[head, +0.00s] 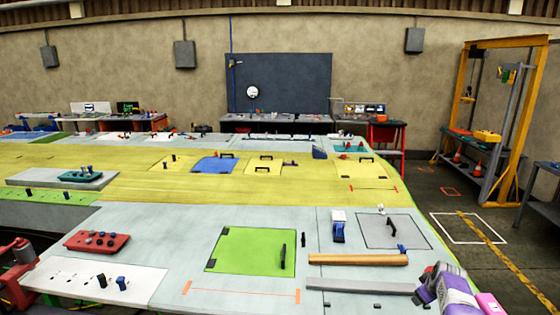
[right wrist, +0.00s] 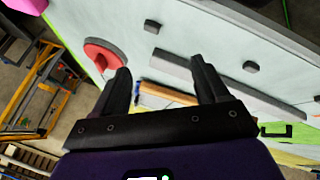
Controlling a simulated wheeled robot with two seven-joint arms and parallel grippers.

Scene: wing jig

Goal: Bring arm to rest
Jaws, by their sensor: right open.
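My right arm (head: 458,295), purple and grey, comes in at the lower right of the head view, by the near right edge of the wing panel (head: 350,235). In the right wrist view my right gripper (right wrist: 162,68) has its two black fingers spread apart, with nothing between them. A wooden bar (right wrist: 165,93) and a long grey bar (right wrist: 225,85) show beyond the fingers, apart from them. My left gripper cannot be made out in the head view.
On the panel lie a wooden bar (head: 358,260), a grey bar (head: 360,286), a green hatch (head: 252,250) with a black handle, and a red tray (head: 97,241). A yellow gantry frame (head: 517,130) stands at the right. The floor (head: 440,205) right of the panel is mostly clear.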

